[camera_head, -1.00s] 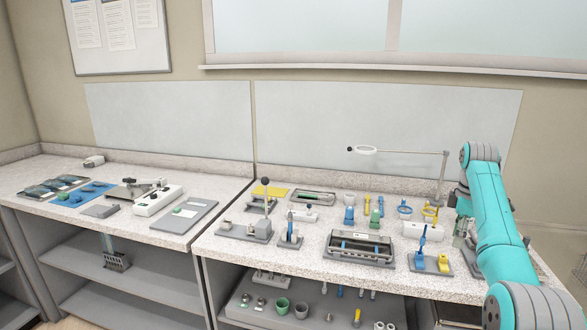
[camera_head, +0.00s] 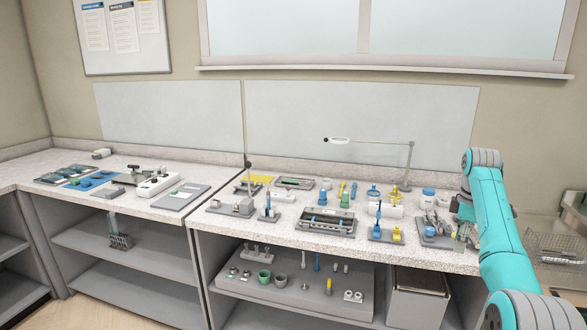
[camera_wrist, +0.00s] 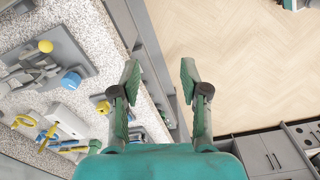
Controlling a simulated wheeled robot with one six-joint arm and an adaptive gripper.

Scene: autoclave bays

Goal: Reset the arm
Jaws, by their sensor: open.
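My teal arm reaches up along the right side of the head view, bent at a raised elbow. My gripper (camera_wrist: 160,80) shows in the wrist view with its two fingers spread apart and nothing between them. It hangs over the front edge of the bench, with the speckled worktop (camera_wrist: 122,62) to its left and the wood floor (camera_wrist: 230,50) to its right. In the head view my gripper is mostly hidden behind the arm.
The right bench (camera_head: 285,230) holds several small tools, a tray rack (camera_head: 326,221) and a lamp on a thin arm (camera_head: 409,165). A wire basket (camera_head: 555,246) stands at the far right. The left bench (camera_head: 140,205) carries trays and a white device (camera_head: 157,185). The floor is clear.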

